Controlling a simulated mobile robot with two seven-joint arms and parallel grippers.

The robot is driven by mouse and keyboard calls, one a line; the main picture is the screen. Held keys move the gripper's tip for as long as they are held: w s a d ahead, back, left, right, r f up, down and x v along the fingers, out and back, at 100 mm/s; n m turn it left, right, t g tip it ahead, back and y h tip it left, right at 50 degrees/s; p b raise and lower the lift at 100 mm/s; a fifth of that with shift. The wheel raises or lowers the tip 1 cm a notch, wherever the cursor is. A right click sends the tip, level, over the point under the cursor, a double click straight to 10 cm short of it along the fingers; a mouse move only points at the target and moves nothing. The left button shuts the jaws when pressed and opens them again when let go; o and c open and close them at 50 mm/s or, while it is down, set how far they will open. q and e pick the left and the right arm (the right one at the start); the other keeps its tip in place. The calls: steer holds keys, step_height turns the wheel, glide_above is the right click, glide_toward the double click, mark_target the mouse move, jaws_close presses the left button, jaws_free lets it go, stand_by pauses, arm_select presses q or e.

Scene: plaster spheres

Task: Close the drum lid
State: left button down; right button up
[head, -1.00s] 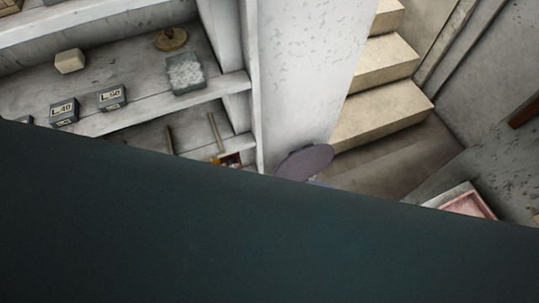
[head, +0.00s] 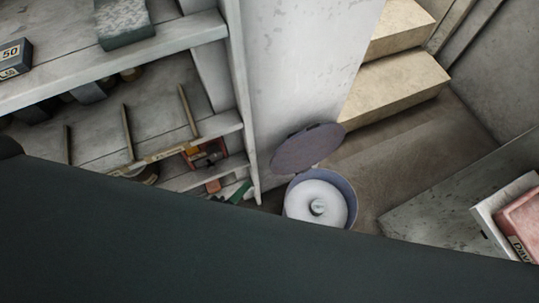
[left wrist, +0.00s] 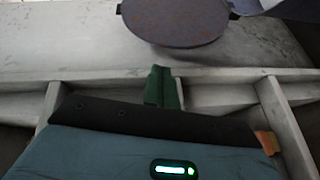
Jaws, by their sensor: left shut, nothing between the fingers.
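The drum (head: 353,199) is a round blue-grey bin on the floor beside the pillar in the head view. Its lid (head: 306,149), a purple-grey disc, stands open and tilted at the drum's back rim. A white round shape with a small knob shows inside the drum. The drum's front is hidden behind my own dark body. In the left wrist view the lid (left wrist: 175,20) is at the top, and my left gripper (left wrist: 163,72) points toward it, shut and empty, with a gap between them. My right gripper is not in view.
A grey shelf unit (head: 150,62) with blocks and tools stands to the left. A pale pillar (head: 300,65) rises behind the drum. Stone steps (head: 395,95) are at the back right. A box with a pink top (head: 522,222) is at the right. Brown floor right of the drum is clear.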

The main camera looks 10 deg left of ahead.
arm_select(q)
steer(key=w+d+n+t+h+b, duration=0.1)
steer(key=w+d, duration=0.3)
steer(key=w, duration=0.8)
steer(key=shift+w+d+f+n+b, duration=0.15)
steer(key=shift+w+n+b, duration=0.05)
steer(key=shift+n+b, duration=0.25)
steer(key=shift+s+d, duration=0.1)
steer(key=s+d+f+m+t+h+b, duration=0.1)
steer(key=s+d+m+b, duration=0.2)
steer(key=s+d, duration=0.3)
steer(key=shift+s+f, duration=0.35)
steer(key=shift+s, duration=0.85)
